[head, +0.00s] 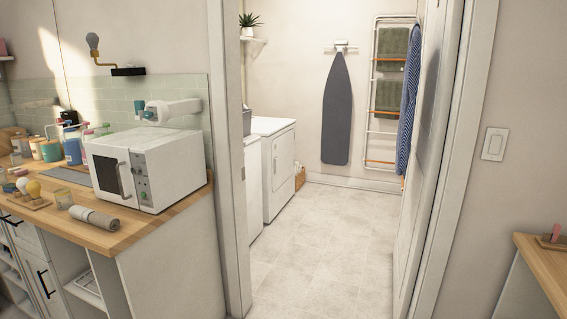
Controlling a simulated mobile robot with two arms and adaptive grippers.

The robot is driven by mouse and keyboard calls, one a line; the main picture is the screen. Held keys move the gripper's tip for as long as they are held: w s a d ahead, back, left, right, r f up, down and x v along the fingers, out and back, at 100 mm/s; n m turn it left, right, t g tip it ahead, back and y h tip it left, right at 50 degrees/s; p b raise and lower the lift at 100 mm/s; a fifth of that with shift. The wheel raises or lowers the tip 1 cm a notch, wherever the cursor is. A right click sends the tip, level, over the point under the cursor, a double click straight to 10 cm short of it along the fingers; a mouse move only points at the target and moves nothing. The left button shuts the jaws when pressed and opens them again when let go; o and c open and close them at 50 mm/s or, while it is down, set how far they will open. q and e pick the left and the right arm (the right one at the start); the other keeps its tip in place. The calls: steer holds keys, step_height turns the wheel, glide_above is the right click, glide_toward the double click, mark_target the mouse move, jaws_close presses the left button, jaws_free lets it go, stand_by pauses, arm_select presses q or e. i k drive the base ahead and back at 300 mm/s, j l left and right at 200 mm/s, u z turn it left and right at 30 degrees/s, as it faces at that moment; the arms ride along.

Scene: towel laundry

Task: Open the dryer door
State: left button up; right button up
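Two white laundry machines stand side by side along the left wall of the room beyond the doorway. The farther machine (278,172) shows its front, with a panel door (285,167) that looks closed. The nearer machine (253,188) is mostly hidden behind the door frame. I cannot tell for sure which is the dryer; the farther one's front door is the only one I can make out. Neither of my grippers is in view.
The doorway has a left frame (229,170) and an open door (430,150) on the right. The tiled floor (320,235) between is clear. A wooden counter (120,232) with a white microwave (165,168) is at left. An ironing board (336,110) hangs on the far wall.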

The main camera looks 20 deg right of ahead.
mark_target(282, 145)
steer(key=i+l+z, duration=0.3)
steer(key=i, duration=0.15)
steer(key=i+z, duration=0.5)
steer(key=i, duration=2.6)
steer(key=i+l+u, duration=0.15)
steer(key=i, duration=0.9)
steer(key=i+l+u, duration=0.15)
steer(key=i, duration=0.35)
